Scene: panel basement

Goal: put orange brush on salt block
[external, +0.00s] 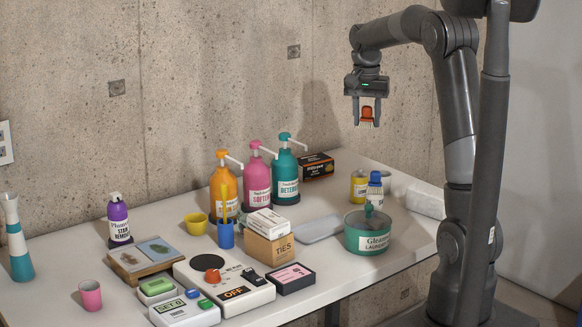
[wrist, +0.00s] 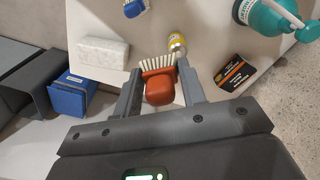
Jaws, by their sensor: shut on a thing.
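My gripper (external: 367,122) is raised high above the right part of the table, pointing down. It is shut on the orange brush (external: 367,112), which has white bristles. In the wrist view the orange brush (wrist: 158,85) sits between the two fingers of my gripper (wrist: 160,88), bristles toward the top of the picture. The salt block (external: 425,199) looks like a white rough slab at the table's right end, partly hidden by my arm. In the wrist view the white block (wrist: 99,52) lies to the left of the brush, well below and apart from it.
A green tub (external: 366,236), a blue-capped bottle (external: 375,187) and a yellow can (external: 358,186) stand near the white block. Pump bottles (external: 285,172) and a black-orange box (external: 316,166) stand behind. A blue box (wrist: 70,97) is left in the wrist view.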

